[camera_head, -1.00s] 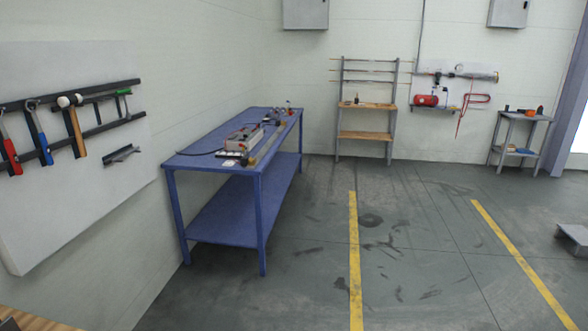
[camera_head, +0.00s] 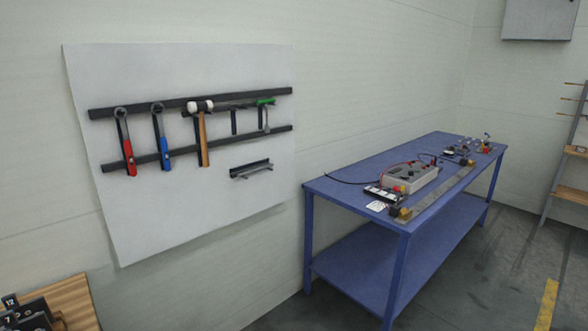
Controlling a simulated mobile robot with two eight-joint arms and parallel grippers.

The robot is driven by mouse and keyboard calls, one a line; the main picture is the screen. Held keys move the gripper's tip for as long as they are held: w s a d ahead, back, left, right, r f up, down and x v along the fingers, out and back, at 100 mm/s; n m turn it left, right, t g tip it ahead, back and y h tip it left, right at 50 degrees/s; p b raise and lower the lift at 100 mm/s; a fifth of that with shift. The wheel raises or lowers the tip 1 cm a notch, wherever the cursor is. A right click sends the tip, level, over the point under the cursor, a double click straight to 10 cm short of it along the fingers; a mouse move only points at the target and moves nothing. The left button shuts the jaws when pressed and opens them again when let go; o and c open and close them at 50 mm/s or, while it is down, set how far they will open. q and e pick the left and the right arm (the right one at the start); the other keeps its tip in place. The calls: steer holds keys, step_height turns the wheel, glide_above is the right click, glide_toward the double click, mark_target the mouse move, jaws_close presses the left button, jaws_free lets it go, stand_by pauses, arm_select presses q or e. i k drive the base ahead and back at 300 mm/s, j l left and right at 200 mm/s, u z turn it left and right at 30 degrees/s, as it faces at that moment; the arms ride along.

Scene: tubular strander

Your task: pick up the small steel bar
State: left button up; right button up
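I cannot pick out the small steel bar with certainty. A long flat metal strip (camera_head: 436,193) lies along the front edge of the blue table (camera_head: 350,183), with a brass-coloured block at its near end. A short dark rail or holder (camera_head: 251,170) is fixed low on the white wall panel; whether it carries a bar is too small to tell. Neither of my grippers is in view.
The wall panel (camera_head: 190,230) holds wrenches, a mallet (camera_head: 203,135) and other tools. A grey instrument (camera_head: 408,178) with cables sits on the blue table. A wooden surface (camera_head: 75,297) with black numbered items is at the lower left. Floor at lower right is clear.

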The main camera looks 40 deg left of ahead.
mark_target(251, 171)
steer(key=i+j+u, duration=0.15)
steer(key=i+u, duration=0.65)
steer(key=i+l+u, duration=0.1)
steer(key=i+u, duration=0.35)
steer(key=k, duration=0.1)
